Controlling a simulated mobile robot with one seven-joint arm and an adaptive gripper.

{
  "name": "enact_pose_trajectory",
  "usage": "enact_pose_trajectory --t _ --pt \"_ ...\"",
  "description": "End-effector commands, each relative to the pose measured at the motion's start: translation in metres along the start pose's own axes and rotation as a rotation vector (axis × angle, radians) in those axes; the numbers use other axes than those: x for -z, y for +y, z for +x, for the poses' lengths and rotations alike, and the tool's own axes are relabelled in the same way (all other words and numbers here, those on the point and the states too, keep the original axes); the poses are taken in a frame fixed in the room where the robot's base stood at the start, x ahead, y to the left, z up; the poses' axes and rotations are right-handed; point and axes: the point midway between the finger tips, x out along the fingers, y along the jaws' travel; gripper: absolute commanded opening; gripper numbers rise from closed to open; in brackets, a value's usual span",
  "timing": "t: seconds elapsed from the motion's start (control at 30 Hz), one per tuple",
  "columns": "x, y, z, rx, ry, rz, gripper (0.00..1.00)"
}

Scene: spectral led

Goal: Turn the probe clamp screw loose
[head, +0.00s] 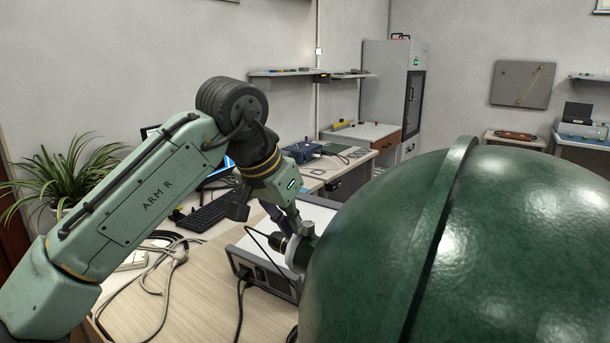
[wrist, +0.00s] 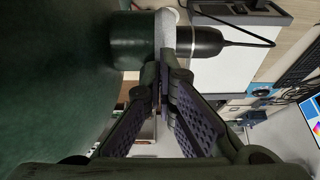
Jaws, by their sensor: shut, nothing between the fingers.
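A large green sphere (head: 520,230) fills the right of the head view and the left of the wrist view (wrist: 45,80). On its side sits a green port (wrist: 138,40) with a pale ring (wrist: 165,38). A black probe (wrist: 202,42) with a cable comes out of the ring; it also shows in the head view (head: 278,243). A small grey knob (head: 308,229), apparently the clamp screw, stands on top of the ring. My gripper (wrist: 162,88) is shut and empty, its fingertips close beside the ring and knob. Contact cannot be told, and the fingertips partly hide this spot.
A grey instrument box (head: 265,278) stands below the probe on the wooden desk (head: 200,285). Loose cables (head: 155,275) and a keyboard (head: 210,210) lie at left. A plant (head: 65,185) stands behind my arm. The sphere blocks the right side.

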Motion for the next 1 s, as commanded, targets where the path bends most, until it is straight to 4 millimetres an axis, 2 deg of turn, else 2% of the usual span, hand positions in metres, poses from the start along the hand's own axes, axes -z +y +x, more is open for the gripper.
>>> enact_pose_trajectory --t 1.0 --pt "0.001 0.020 0.002 -0.007 0.000 0.005 0.00"
